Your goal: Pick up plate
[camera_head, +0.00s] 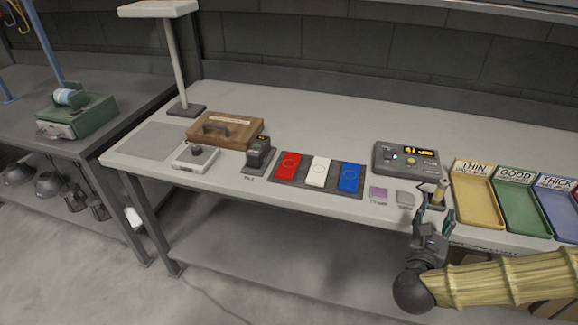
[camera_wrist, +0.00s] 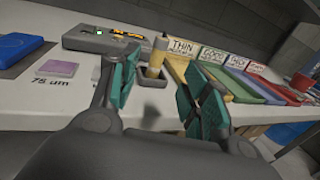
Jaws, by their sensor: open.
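Three flat coloured plates lie in a row on a dark mat on the bench in the head view: a red plate (camera_head: 290,166), a white plate (camera_head: 319,172) and a blue plate (camera_head: 350,178). Part of the blue plate (camera_wrist: 18,46) shows at the left edge of the wrist view. I cannot tell which plate is meant. My gripper (camera_head: 433,213) is at the bench's front edge, to the right of the plates and apart from them. In the wrist view my gripper (camera_wrist: 160,92) is open, with nothing between its teal fingers.
A tan-topped probe (camera_wrist: 157,56) stands in a dark holder just beyond my fingers. A grey meter (camera_head: 408,159) is behind it. Labelled trays, including a yellow tray (camera_head: 478,203), line the right. A purple square (camera_head: 379,193) lies left of my gripper. The rear bench is clear.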

